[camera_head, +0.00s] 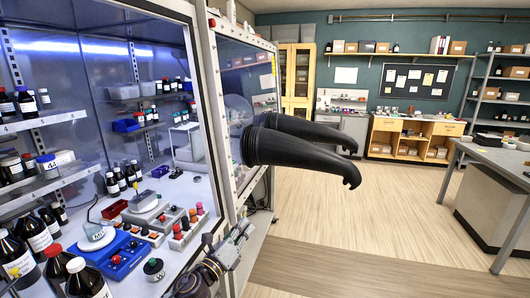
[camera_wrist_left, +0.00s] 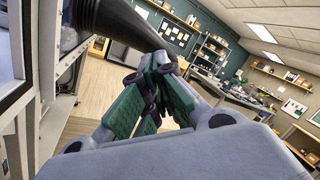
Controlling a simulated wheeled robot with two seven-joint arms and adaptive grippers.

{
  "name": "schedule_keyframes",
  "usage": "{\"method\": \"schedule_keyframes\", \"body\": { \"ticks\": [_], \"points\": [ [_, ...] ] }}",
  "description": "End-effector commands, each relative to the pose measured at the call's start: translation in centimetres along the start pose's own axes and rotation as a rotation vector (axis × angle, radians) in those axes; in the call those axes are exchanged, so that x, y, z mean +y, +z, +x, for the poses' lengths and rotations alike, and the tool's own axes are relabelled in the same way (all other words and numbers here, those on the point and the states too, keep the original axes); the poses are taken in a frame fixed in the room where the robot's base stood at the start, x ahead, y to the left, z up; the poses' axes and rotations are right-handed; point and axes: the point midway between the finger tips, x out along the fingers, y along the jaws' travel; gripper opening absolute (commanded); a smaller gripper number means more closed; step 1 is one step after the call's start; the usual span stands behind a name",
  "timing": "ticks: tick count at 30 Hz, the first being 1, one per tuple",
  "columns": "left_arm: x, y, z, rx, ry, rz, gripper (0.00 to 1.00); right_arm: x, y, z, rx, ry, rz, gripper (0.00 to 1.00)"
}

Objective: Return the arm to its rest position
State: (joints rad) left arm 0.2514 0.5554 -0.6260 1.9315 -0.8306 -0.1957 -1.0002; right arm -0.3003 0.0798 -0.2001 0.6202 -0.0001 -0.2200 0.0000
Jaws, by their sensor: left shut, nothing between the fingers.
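My left gripper (camera_head: 243,232) is at the lower middle of the head view, in front of the open cabinet's right edge and below the black gloves. In the left wrist view its green-padded fingers (camera_wrist_left: 163,66) come together at the tips, shut and empty. Two black gloves (camera_head: 300,150) stick out from the ports in the cabinet's glass side panel (camera_head: 240,75). One glove (camera_wrist_left: 125,22) also passes beyond the fingertips in the left wrist view; I cannot tell how close it is. My right gripper is in neither view.
A grey table (camera_head: 495,155) stands at right, and a wooden cabinet (camera_head: 410,135) at the back. The wood floor (camera_head: 370,215) between is clear.

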Motion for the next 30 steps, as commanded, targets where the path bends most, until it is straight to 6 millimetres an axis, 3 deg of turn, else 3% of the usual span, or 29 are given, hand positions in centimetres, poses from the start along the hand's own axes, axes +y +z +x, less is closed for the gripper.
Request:
{"method": "schedule_keyframes", "body": {
  "ticks": [14, 24, 30],
  "points": [
    [6.0, 0.1, -6.9, -0.262, 0.386, -0.751, 0.0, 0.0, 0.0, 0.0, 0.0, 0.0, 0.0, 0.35],
    [10.4, -2.8, -14.8, -0.467, 0.697, -1.233, 0.0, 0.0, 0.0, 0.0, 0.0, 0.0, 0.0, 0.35],
    [11.9, -5.5, -20.4, -0.603, 0.892, -1.484, 0.0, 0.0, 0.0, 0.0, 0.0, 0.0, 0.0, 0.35]
  ]
}}
